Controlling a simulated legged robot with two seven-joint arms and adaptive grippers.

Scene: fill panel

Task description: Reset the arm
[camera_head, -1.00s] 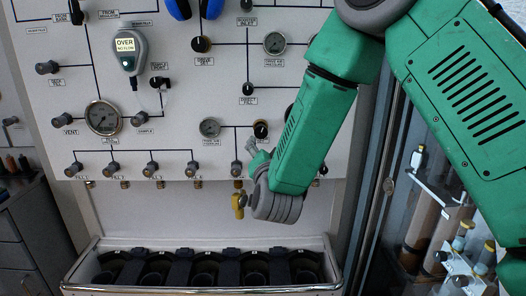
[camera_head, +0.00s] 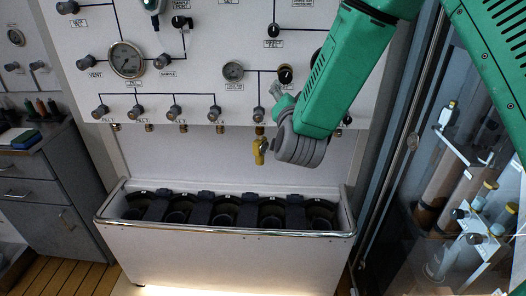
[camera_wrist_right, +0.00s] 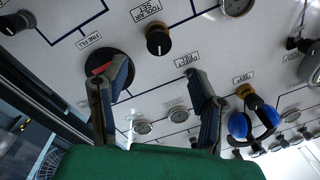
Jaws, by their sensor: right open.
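My right arm (camera_head: 345,70) is green and comes in from the upper right of the head view. Its grey wrist and gripper (camera_head: 284,104) are in front of the lower right of the white panel (camera_head: 200,75), beside the fifth fill knob. The wrist hides part of the panel there. In the right wrist view the two dark fingers of the gripper (camera_wrist_right: 160,80) stand apart with nothing between them. A black round knob with a red mark (camera_wrist_right: 98,70) shows partly behind the left finger. My left gripper is not in view.
A yellow brass fitting (camera_head: 260,150) hangs below the panel, close beside my right wrist. A white trough (camera_head: 220,255) with several dark slots stands below. A glass cabinet (camera_head: 425,190) with cylinders is at right. Grey drawers (camera_head: 45,205) stand at left.

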